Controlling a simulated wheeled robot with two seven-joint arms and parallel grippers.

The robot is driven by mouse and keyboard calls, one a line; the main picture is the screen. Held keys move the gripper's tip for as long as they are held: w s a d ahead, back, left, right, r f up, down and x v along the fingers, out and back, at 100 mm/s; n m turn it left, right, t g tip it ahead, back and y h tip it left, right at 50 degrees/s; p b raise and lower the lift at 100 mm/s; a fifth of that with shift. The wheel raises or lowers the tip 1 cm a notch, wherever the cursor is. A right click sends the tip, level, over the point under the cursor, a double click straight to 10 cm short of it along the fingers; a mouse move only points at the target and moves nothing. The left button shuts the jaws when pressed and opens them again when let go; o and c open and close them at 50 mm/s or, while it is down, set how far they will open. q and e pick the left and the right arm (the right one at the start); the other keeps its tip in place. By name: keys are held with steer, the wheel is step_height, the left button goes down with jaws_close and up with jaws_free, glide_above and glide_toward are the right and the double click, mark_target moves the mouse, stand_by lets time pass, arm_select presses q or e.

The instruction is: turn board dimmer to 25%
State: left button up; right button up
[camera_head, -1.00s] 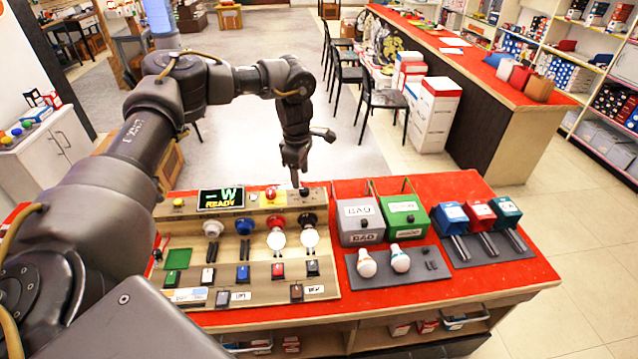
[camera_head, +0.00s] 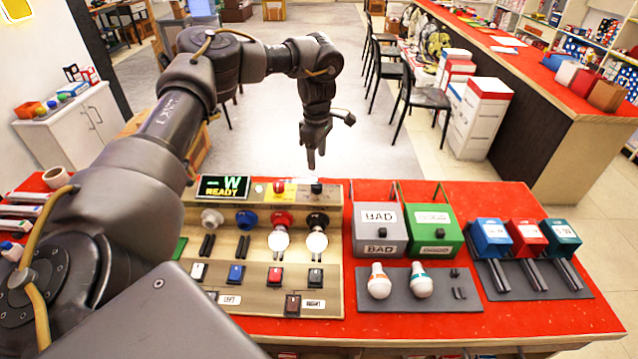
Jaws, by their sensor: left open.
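The tan test board (camera_head: 262,296) lies on the red tabletop, with sockets, switches and a small display (camera_head: 222,187) reading "READY". A small black knob (camera_head: 316,188), which looks like the dimmer, sits at the board's top right. Its setting is too small to read. Two bulbs on the board, one below the red socket (camera_head: 279,239) and one below the black socket (camera_head: 317,241), look bright white. My left gripper (camera_head: 312,164) points down above and behind the knob, apart from it in the picture. It is open and holds nothing visible. My right gripper is not in view.
Right of the board stand a grey "BAD" box (camera_head: 372,216) and a green box (camera_head: 430,244). Two loose bulbs lie on a grey mat (camera_head: 400,301). Blue, red and teal blocks (camera_head: 527,238) stand further right. Open floor lies behind the table.

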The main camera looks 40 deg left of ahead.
mark_target(319, 184)
arm_select(q)
steer(key=f+p, duration=0.1)
steer(key=f, duration=0.4)
steer(key=f+p, duration=0.1)
steer(key=f, duration=0.2)
steer(key=shift+w+d+f+p, duration=0.1)
steer(key=shift+d+f+p, duration=0.15)
steer(key=shift+p, duration=0.1)
steer(key=shift+f, duration=0.8)
steer(key=c, duration=1)
